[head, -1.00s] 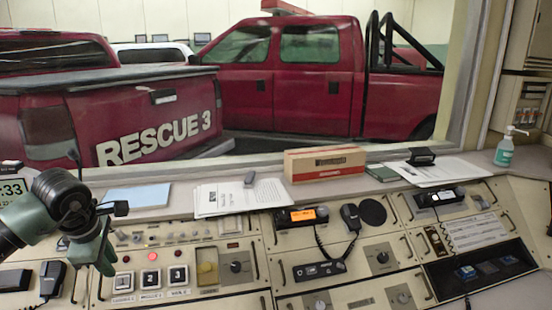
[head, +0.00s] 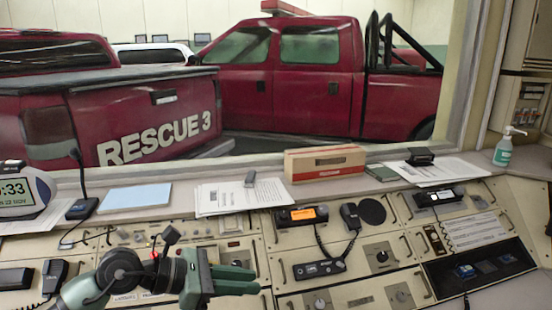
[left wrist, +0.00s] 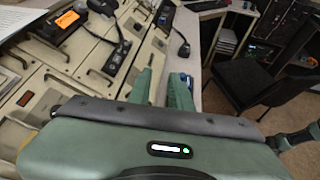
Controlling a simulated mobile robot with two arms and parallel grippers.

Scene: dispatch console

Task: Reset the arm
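My left gripper (head: 236,279) is in front of the console panel in the head view, with its green fingers pointing right. The fingers stand apart with nothing between them. They also show in the left wrist view (left wrist: 163,88), with a gap between them. My left arm comes in from the lower left and hides part of the numbered buttons (head: 150,296) and the panel around them.
The console (head: 300,240) carries an orange-lit radio (head: 302,216), a corded microphone (head: 350,215) and knobs close by. Papers (head: 240,197), a cardboard box (head: 325,162) and a clock (head: 22,191) stand on the ledge behind. A chair (left wrist: 250,80) is at the right in the left wrist view.

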